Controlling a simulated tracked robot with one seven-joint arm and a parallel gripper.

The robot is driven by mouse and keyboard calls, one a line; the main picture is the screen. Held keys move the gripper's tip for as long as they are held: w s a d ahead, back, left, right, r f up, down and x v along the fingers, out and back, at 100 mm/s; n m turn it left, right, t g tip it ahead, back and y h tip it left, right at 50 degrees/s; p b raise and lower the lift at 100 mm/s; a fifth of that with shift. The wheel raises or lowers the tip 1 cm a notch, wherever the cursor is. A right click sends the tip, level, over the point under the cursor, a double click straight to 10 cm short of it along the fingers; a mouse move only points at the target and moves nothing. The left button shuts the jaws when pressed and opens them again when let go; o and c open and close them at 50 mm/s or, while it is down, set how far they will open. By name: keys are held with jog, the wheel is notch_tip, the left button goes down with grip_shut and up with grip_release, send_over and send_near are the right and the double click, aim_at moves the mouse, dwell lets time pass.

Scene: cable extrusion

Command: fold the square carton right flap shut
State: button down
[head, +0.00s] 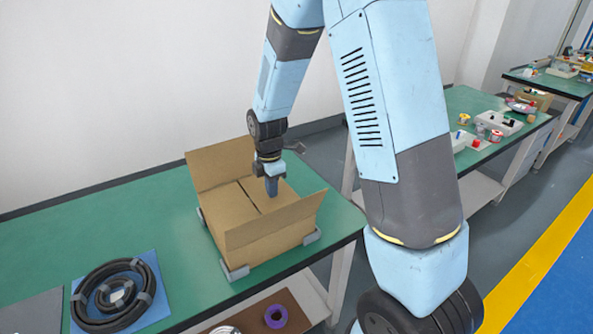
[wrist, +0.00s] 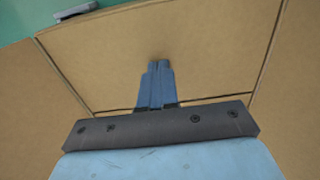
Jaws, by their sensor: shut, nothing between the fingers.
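The open-topped brown square carton (head: 265,245) stands on the green table. Its back flap (head: 222,163) and front flap (head: 275,220) stand up. Between them, two flaps lie folded inward, with a dark seam between them. The right flap (head: 289,190) lies about level under my gripper (head: 272,192). My gripper is shut and empty, pointing down. In the wrist view, the shut fingertips (wrist: 158,66) are over a cardboard panel (wrist: 215,60), with a dark seam behind the fingers. Whether they touch the panel I cannot tell.
Grey corner brackets (head: 236,272) hold the carton's base. A black cable coil (head: 113,296) lies on a blue mat (head: 154,283) at the left. A purple ring (head: 276,316) sits on a lower shelf. The green table (head: 120,225) is clear left of the carton.

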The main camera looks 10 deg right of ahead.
notch_tip(320, 180, up, 10)
dwell(0.6)
dwell(1.2)
